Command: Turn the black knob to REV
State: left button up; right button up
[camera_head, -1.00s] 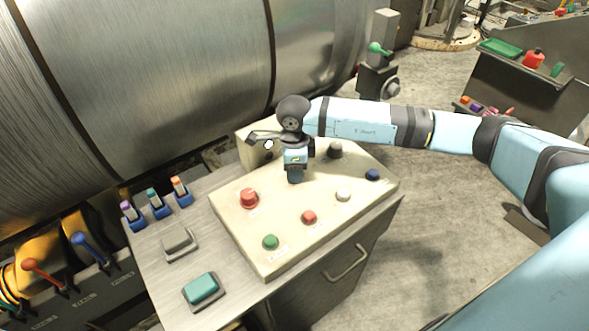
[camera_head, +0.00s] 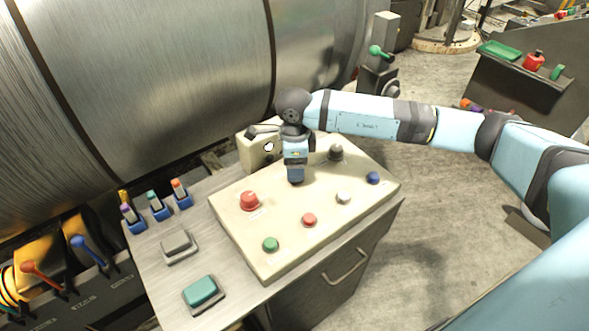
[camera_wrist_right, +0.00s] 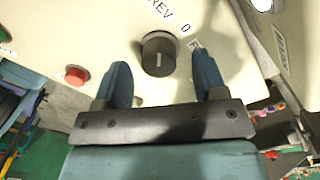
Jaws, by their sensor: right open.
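The black knob (camera_wrist_right: 158,53) stands on the cream panel (camera_wrist_right: 60,22), with the labels REV and 0 printed beside it in the right wrist view. A pale mark shows on the knob's face. My right gripper (camera_wrist_right: 163,80) is open, with one blue finger on each side of the knob in that view. Both fingers appear apart from it, and their height relative to it cannot be told. In the head view my right gripper (camera_head: 295,181) points down over the middle of the panel and hides what is right behind it. My left gripper is not in view.
A red knob (camera_head: 249,200), green button (camera_head: 270,244), red button (camera_head: 309,220), white button (camera_head: 343,197), blue button (camera_head: 373,178) and dark dome (camera_head: 336,152) surround the gripper on the panel. A small cream box (camera_head: 253,153) stands behind it. Open floor lies to the right.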

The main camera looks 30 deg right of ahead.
notch_tip(320, 180, up, 12)
jog(key=shift+w+f+b, duration=0.15)
jog(key=shift+f+b, duration=0.1)
jog(key=shift+b, duration=0.05)
dwell(0.4)
